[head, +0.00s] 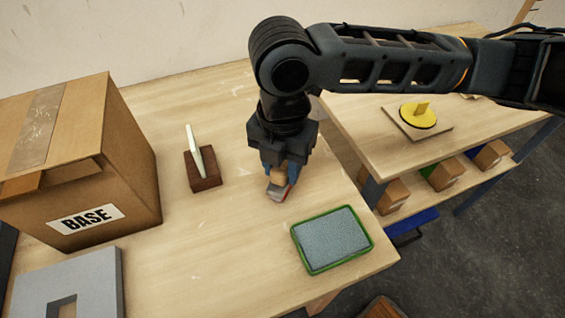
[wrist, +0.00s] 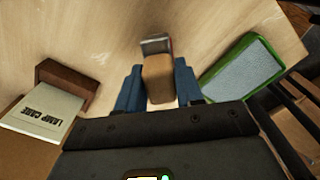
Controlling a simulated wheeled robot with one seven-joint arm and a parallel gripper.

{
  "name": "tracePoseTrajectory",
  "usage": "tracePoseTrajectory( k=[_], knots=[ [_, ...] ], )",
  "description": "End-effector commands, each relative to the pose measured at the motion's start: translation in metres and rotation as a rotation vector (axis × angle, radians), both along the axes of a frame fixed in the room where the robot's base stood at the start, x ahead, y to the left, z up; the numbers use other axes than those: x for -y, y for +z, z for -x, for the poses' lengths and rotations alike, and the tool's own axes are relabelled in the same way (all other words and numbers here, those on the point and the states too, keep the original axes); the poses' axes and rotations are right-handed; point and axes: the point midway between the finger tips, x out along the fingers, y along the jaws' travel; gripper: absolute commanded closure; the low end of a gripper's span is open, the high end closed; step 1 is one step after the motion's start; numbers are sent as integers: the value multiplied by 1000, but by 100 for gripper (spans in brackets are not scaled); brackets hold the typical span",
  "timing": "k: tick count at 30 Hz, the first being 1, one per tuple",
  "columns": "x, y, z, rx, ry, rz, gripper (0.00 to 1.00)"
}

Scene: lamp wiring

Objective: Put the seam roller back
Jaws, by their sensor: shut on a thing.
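My gripper (head: 282,172) points down over the wooden table and is shut on the seam roller (head: 279,190). In the wrist view the seam roller (wrist: 157,75) shows a tan wooden body and a grey end with a red edge, between the blue fingers of my gripper (wrist: 158,88). I cannot tell whether the roller touches the table. A green-rimmed tray (head: 331,240) with a grey textured inside lies to the right and nearer the front; it also shows in the wrist view (wrist: 211,91).
A dark wooden block (head: 204,181) holds an upright card, labelled "LAMP CARE" in the wrist view (wrist: 47,110). A cardboard box (head: 120,190) marked BASE and a grey plate (head: 105,277) stand at left. A second table (head: 360,135) bears a yellow disc (head: 418,118).

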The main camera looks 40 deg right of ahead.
Motion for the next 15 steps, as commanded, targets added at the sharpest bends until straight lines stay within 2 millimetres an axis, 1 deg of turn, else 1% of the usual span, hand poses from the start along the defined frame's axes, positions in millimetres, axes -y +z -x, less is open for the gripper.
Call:
tracePoseTrajectory(
  k=[12, 13, 15],
  knots=[
    [0, -8, 0, 1, 0, 0, 97],
    [0, -7, 0, 1, 0, 0, 63],
    [0, -7, 0, 1, 0, 0, 56]
  ],
)
